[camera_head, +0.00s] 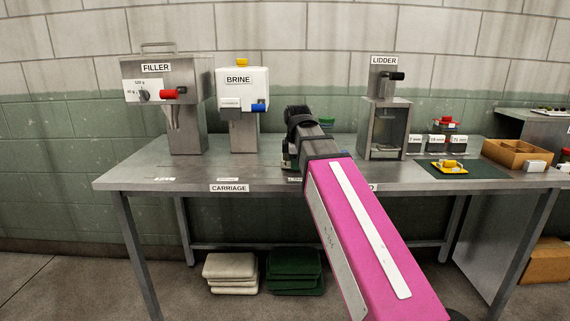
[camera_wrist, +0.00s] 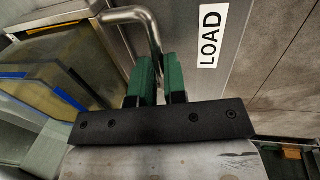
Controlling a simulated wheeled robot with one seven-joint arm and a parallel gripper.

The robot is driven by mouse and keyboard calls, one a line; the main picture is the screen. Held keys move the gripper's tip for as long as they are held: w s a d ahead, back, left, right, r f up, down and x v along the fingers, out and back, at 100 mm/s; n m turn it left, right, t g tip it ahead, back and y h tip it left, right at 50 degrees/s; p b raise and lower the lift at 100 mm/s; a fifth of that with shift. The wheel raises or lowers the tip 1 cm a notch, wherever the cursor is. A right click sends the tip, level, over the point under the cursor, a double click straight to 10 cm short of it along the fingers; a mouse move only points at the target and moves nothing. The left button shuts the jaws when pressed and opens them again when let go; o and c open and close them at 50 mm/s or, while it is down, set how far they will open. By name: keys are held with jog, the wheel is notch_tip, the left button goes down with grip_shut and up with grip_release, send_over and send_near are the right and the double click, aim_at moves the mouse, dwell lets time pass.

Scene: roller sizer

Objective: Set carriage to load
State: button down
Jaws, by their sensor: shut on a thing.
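In the wrist view, my gripper (camera_wrist: 158,66) has its two green fingers shut on a bent metal bar handle (camera_wrist: 140,16). A white LOAD label (camera_wrist: 210,36) is on the grey surface just right of the handle. In the head view, a CARRIAGE label (camera_head: 229,188) is on the table's front edge. My pink arm reaches over the table and hides the fingers, the handle, the carriage and most of a second label at the edge.
The FILLER (camera_head: 188,132) and the white BRINE unit (camera_head: 240,84) stand at the left of the steel table (camera_head: 135,178). The LIDDER (camera_head: 384,90) stands right of my arm. Further right are a green mat (camera_head: 440,174) and an orange-brown box (camera_head: 500,157).

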jog(key=shift+d, duration=0.3)
jog(key=c, duration=1.2)
grip_release()
jog(key=shift+d, duration=0.1)
jog(key=shift+o, duration=0.2)
jog(key=shift+r, duration=0.1)
jog(key=shift+s+r, duration=0.1)
jog(key=shift+r, duration=0.15)
notch_tip(320, 180, up, 10)
jog(key=s, duration=0.2)
